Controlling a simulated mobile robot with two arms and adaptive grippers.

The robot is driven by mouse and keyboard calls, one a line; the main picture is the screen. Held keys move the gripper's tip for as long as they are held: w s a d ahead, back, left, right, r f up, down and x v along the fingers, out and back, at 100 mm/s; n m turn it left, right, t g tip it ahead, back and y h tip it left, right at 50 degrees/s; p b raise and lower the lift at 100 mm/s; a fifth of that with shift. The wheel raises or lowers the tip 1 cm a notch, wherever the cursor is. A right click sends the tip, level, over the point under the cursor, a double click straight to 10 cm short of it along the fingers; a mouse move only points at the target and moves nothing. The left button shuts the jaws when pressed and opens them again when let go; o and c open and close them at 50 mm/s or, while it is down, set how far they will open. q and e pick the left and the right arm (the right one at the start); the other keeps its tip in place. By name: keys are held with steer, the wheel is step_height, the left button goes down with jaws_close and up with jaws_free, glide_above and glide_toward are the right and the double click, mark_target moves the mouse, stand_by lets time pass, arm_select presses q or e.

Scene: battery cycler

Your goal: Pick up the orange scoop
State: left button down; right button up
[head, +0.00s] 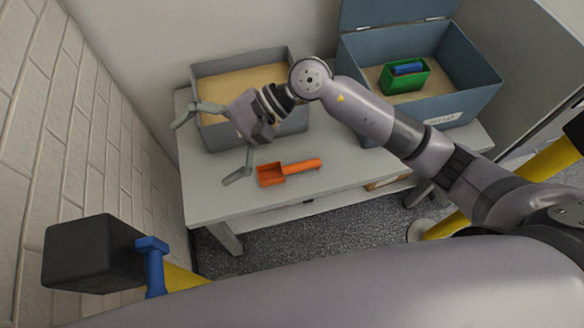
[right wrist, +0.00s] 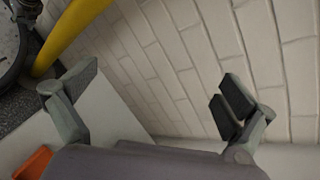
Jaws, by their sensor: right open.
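The orange scoop (head: 285,171) lies on the light grey table (head: 340,178) near its front edge, its handle pointing right and its square pan at the left. Part of the scoop also shows at the lower left corner of the right wrist view (right wrist: 33,164). My right gripper (head: 206,150) is open and empty, above the table to the left of the scoop. One finger is near the scoop's pan and appears apart from it. In the right wrist view the fingers (right wrist: 155,92) are spread wide, facing the brick wall. My left gripper is not in view.
A grey bin (head: 204,68) with a tan inside stands behind the gripper. A blue-grey open box (head: 450,112) at the right holds a green container (head: 404,83). A white brick wall (head: 60,120) rises on the left. The table front around the scoop is clear.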

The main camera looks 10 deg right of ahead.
steer(key=w+d+f+n+h, duration=0.3)
steer(key=d+f+n+h, duration=0.3)
steer(key=d, duration=0.3)
steer(key=n+t+h, duration=0.2)
steer(key=h, duration=0.5)
glide_above(301, 164)
steer(key=f, duration=0.1)
step_height(301, 164, down, 12)
steer(key=shift+w+r+p, duration=0.15)
steer(key=shift+r+p, duration=0.05)
steer(key=shift+p, duration=0.35)
steer(key=f, duration=0.4)
steer(key=shift+s+p, duration=0.3)
steer(key=shift+p, duration=0.1)
steer(key=shift+f, duration=0.65)
steer(key=shift+c, duration=0.4)
steer(key=shift+w, duration=0.1)
steer(key=c, duration=0.9)
steer(key=shift+o, duration=0.2)
steer(key=shift+r, duration=0.2)
